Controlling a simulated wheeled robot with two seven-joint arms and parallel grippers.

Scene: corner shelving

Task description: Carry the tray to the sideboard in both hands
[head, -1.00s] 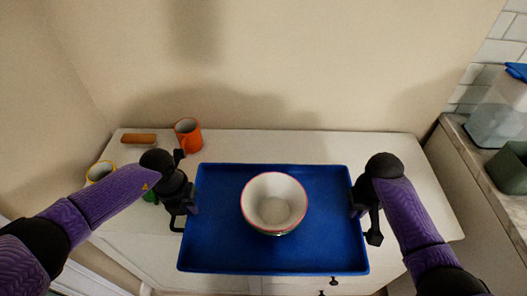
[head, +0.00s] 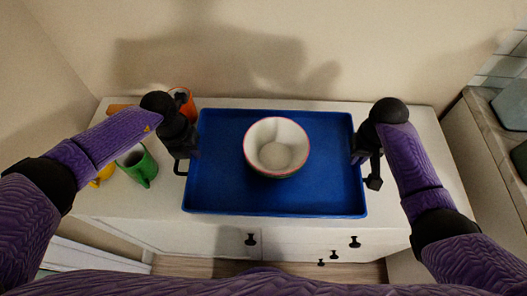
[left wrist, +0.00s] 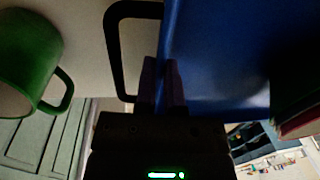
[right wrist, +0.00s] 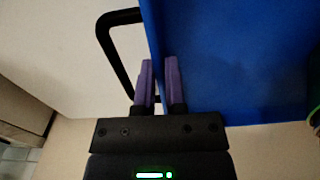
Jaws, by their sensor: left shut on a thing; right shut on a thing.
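The blue tray (head: 225,185) is level in the head view, over the white sideboard (head: 400,235). I cannot tell whether it touches the top. A white bowl with a pink rim (head: 277,146) stands on it near the middle. My left gripper (head: 188,150) is shut on the tray's left edge; the left wrist view shows its fingers (left wrist: 163,82) on the blue wall. My right gripper (head: 360,152) is shut on the tray's right edge; in the right wrist view its fingers (right wrist: 158,80) straddle the wall.
A green mug (head: 139,166), a yellow mug (head: 103,176) and an orange mug (head: 182,100) stand left of the tray, close to my left arm. A counter (head: 490,135) is at the right. The sideboard's right end is clear.

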